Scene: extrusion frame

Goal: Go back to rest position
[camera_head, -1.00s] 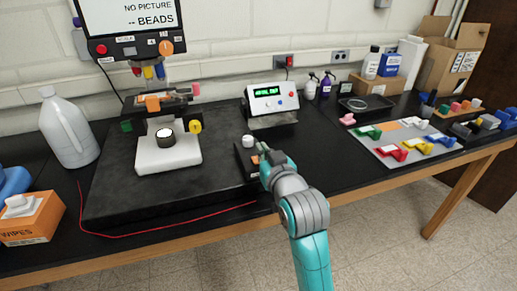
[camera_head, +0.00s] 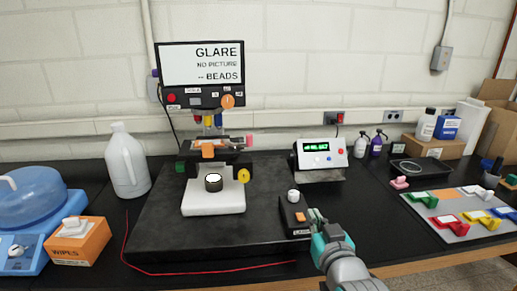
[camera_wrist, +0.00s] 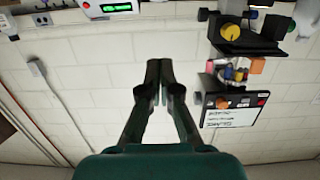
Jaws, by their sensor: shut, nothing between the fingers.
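My gripper shows in the wrist view (camera_wrist: 159,68) with its two dark fingers together at the tips and nothing between them. A blank wall is behind them. In the head view my teal and grey arm rises from the bottom right edge. Its end (camera_head: 320,238) appears beside the small black box (camera_head: 297,232) with a white knob and an orange button.
A microscope (camera_head: 213,201) with a monitor (camera_head: 201,65) reading "GLARE" stands on a black slab. A display unit (camera_head: 321,157), a jug (camera_head: 127,165), a wipes box (camera_head: 77,243) and a mat with coloured pieces (camera_head: 449,212) surround it. A red cord (camera_head: 200,274) lies in front.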

